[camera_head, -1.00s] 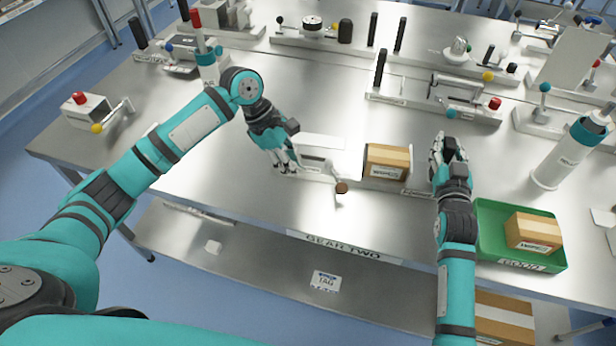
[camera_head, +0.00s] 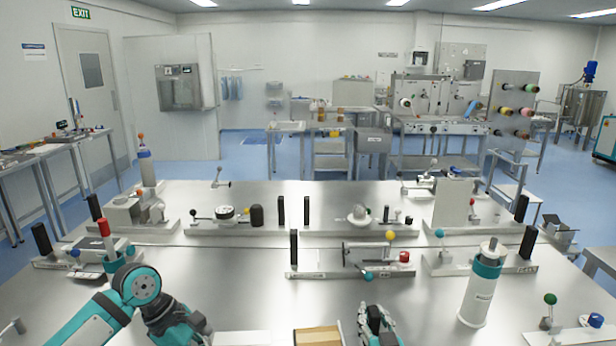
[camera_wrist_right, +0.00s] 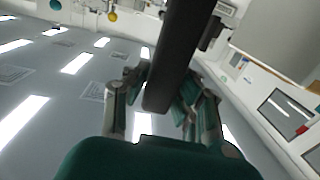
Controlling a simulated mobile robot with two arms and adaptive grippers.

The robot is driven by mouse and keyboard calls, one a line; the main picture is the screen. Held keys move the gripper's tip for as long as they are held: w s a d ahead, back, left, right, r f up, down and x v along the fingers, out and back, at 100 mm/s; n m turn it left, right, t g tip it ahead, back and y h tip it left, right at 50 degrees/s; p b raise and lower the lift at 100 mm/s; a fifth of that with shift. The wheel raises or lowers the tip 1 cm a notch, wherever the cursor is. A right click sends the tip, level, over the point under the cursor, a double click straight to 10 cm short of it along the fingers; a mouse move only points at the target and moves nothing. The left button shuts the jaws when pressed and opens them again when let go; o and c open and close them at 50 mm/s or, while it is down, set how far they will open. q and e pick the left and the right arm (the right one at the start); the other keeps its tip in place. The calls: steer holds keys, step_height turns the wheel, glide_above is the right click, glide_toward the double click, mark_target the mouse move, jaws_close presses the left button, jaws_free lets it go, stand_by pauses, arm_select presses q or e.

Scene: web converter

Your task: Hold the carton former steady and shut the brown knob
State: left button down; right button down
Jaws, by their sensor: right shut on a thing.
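The top of a brown carton (camera_head: 318,337) shows at the bottom edge of the head view, with a pale flat piece (camera_head: 238,338) to its left. The rest of the carton former and the brown knob are below the picture. My right gripper (camera_head: 377,324) is just right of the carton, partly cut off. In the right wrist view its fingers (camera_wrist_right: 162,100) are closed around a dark bar (camera_wrist_right: 176,55). My left gripper (camera_head: 188,330) is at the bottom left; its fingertips are cut off, so its opening does not show.
A bench fixture with a yellow ball, red knob (camera_head: 404,256) and black posts stands behind the carton. A white cylinder with a teal collar (camera_head: 480,290) stands to the right. More fixtures line the bench's back. Bare metal bench (camera_head: 235,275) lies between.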

steer(key=shift+f, duration=0.25)
steer(key=c, duration=1.5)
jaws_free()
steer(key=o, duration=0.5)
steer(key=shift+r, duration=0.2)
steer(key=shift+c, duration=0.2)
steer(key=s+d, duration=0.1)
steer(key=s, duration=1.1)
